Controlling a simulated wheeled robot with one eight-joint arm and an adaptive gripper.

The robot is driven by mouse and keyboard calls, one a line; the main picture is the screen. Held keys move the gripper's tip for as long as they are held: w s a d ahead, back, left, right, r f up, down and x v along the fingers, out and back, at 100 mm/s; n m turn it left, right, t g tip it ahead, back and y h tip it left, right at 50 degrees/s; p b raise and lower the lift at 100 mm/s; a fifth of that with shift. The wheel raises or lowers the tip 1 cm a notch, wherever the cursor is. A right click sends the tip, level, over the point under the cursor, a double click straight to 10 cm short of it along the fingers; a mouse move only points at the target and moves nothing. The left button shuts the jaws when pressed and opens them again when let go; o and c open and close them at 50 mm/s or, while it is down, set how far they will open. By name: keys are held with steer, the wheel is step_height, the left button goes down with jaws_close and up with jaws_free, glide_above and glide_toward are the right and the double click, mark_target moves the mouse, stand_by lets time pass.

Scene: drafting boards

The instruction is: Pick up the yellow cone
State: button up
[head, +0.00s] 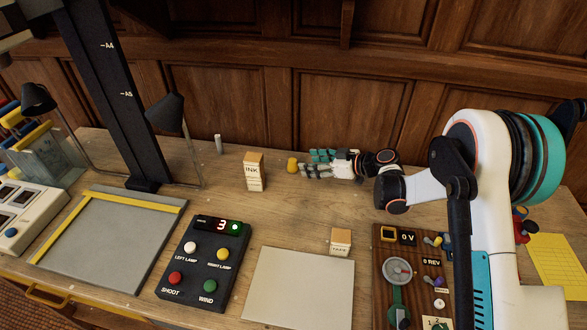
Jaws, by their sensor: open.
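A small yellow object (292,164), likely the yellow cone, stands on the wooden table near its back edge. It is too small to make out its exact shape. My gripper (312,163) reaches in from the right, low over the table, with its fingers pointing left toward the yellow object. The gripper is open and empty. Its fingertips are just right of the yellow object; I cannot tell whether they touch it.
An ink box (254,171) stands left of the yellow object, and a small grey cylinder (218,144) stands farther left. A button box (205,262), a pale sheet (297,287), a small tape box (340,241) and a wooden instrument board (385,262) lie in front. Wood panelling rises behind.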

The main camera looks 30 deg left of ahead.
mark_target(296, 162)
steer(key=shift+b+x, duration=1.35)
steer(key=shift+x, duration=2.1)
steer(key=shift+r, duration=0.1)
steer(key=shift+c, duration=0.2)
steer(key=c, duration=1.1)
